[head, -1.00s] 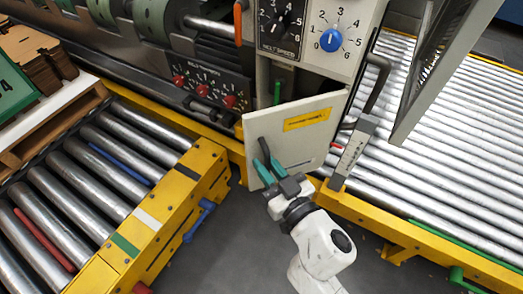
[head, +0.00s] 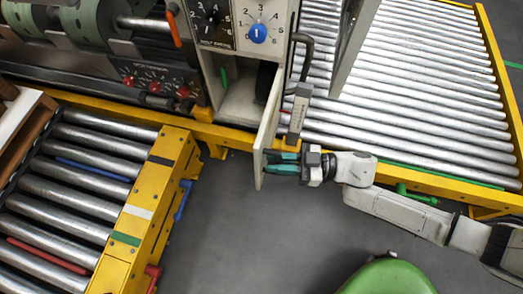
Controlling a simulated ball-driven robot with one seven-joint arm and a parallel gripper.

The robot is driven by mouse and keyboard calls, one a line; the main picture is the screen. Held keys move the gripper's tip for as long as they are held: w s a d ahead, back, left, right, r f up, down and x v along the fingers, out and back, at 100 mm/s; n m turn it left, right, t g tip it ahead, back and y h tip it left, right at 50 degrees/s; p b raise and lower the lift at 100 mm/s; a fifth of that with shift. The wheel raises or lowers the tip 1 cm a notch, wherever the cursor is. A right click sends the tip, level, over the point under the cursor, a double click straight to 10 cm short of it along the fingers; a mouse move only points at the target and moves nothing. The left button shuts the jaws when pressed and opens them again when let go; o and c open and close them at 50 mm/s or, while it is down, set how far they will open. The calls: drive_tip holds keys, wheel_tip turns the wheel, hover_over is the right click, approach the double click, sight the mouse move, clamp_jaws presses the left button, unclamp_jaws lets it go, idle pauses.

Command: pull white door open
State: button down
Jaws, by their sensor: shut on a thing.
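The white door (head: 267,130) is swung well open from the cabinet and is seen nearly edge-on in the head view. The cabinet's inside (head: 240,98) shows to its left, with a green item and a dark shape in it. My gripper (head: 283,163) has teal fingers and is on the door's right side, near its lower free end. The fingers are shut at the door's handle, which is mostly hidden by them and by the edge-on door.
A yellow-framed roller conveyor (head: 165,190) stands at left, and another roller conveyor (head: 410,80) lies at right behind my arm. A green rounded object (head: 388,277) is at the bottom. Grey floor (head: 260,235) is clear between them.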

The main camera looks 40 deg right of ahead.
drive_tip(key=shift+n+g+y, duration=0.4)
drive_tip(key=shift+v, duration=2.1)
drive_tip(key=shift+w+d+f, duration=0.1)
drive_tip(key=shift+w+f, duration=0.05)
drive_tip(key=c, duration=1.2)
unclamp_jaws()
drive_tip(key=v, duration=1)
drive_tip(key=shift+s+d, duration=0.25)
drive_tip(key=shift+d, duration=0.05)
